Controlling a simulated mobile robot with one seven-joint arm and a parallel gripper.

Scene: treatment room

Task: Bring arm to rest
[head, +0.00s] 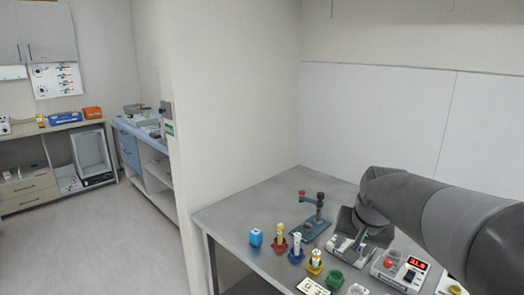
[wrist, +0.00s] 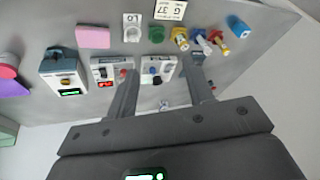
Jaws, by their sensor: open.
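My arm (head: 430,212) reaches in from the right in the head view, over the grey metal table (head: 235,218). My gripper (wrist: 164,64) shows in the wrist view with its two dark fingers spread apart and nothing held between them. It hangs above the tabletop, with two small white devices (wrist: 112,68) (wrist: 155,70) seen between and beside the fingers.
A wall (head: 225,110) borders the table's left.

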